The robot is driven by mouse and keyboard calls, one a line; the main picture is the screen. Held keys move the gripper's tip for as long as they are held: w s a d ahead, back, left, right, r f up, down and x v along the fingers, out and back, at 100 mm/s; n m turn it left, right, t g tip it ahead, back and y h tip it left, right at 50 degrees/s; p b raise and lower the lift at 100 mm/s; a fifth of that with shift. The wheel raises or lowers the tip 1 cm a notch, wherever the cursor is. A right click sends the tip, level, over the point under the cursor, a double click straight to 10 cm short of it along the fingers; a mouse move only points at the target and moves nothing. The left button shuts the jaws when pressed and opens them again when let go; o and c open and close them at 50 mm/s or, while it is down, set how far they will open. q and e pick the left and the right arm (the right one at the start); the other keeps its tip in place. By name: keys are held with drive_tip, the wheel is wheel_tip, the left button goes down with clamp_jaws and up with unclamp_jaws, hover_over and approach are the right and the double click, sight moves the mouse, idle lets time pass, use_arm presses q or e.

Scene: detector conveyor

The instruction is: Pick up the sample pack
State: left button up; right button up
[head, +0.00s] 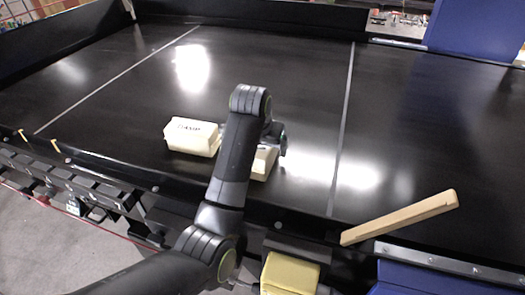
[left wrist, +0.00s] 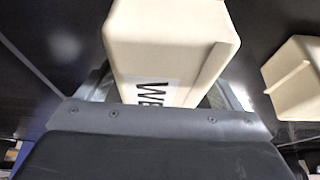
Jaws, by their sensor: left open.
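Two cream packs lie on the black conveyor. One cream pack (head: 192,138), with dark lettering too small to read surely, sits left of my arm in the head view. Another cream pack (head: 262,163) is mostly hidden behind my arm. My left gripper (head: 274,139) is down over this second pack, partly hidden by its own arm. In the left wrist view a pack (left wrist: 165,45) with letters starting "WE" lies between the open fingers. The other pack (left wrist: 295,78) is at the right edge, apart. I cannot tell which is the sample pack. My right gripper is not in view.
The conveyor (head: 120,95) is clear around the packs, with a raised front rim. A wooden bar (head: 400,217) lies angled at the front right. A yellow block (head: 290,273) sits below the front edge. A blue housing (head: 477,28) stands at the back right.

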use_arm(q)
drive_tip(key=shift+s+a, duration=0.1)
drive_tip(key=shift+s, duration=0.05)
drive_tip(key=shift+r, duration=0.1)
drive_tip(key=c, duration=1.5)
